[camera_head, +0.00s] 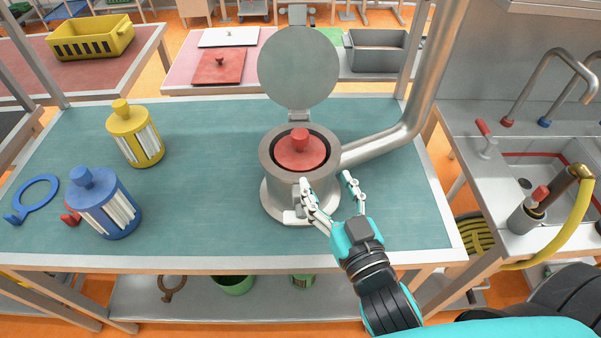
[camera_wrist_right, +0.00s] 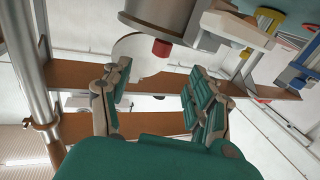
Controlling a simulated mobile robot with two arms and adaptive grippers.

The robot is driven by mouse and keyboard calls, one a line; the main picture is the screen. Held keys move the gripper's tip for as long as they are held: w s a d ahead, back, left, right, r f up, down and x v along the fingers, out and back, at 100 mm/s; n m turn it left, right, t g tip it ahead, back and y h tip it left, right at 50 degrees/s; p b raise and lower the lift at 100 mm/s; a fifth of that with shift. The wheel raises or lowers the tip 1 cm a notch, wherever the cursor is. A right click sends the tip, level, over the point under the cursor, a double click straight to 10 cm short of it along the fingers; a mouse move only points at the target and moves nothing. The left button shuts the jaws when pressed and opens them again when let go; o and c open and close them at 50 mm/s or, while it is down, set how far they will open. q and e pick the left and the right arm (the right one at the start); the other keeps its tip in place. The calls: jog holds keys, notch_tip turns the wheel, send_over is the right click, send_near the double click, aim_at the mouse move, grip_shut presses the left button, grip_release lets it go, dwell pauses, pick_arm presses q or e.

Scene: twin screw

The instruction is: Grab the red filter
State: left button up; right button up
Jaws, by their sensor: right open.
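The red filter (camera_head: 302,153) sits inside the round metal housing (camera_head: 275,190) on the table. Only its red top and knob show; the rest is hidden in the housing. The housing's round lid (camera_head: 298,68) stands open behind it. My right gripper (camera_head: 327,181) is open and empty at the front right of the housing, with its fingers pointing toward it. In the right wrist view, the open fingers (camera_wrist_right: 157,75) are spread below the housing (camera_wrist_right: 165,15), and a small red part shows between them. I cannot tell whether a finger touches the housing. My left gripper is not in view.
A yellow filter (camera_head: 136,134) and a blue filter (camera_head: 104,203) stand on the left of the green tabletop (camera_head: 205,190). A blue ring (camera_head: 36,193) lies at the far left. A metal pipe (camera_head: 400,135) runs from the housing's right side upward. A sink (camera_head: 545,170) is at the right.

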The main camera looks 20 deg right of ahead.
aim_at(303, 145)
jog(key=w+p, duration=0.1)
jog(key=w, duration=0.3)
jog(key=w+p, duration=0.1)
jog(key=w, duration=0.2)
jog(key=shift+a, duration=0.2)
jog(key=shift+w+p, duration=0.3)
jog(key=shift+w, duration=0.5)
jog(key=w, duration=0.1)
jog(key=w+p, duration=0.1)
jog(key=w, duration=0.1)
jog(key=w+p, duration=0.1)
jog(key=shift+w+a, duration=0.25)
jog(key=shift+w+f, duration=0.1)
jog(key=shift+w, duration=0.15)
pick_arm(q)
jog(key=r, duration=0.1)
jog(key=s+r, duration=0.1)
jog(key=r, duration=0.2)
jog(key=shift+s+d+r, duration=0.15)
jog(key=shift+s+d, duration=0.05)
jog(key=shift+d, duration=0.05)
pick_arm(e)
jog(key=shift+c, duration=0.5)
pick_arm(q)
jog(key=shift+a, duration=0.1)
pick_arm(e)
grip_shut()
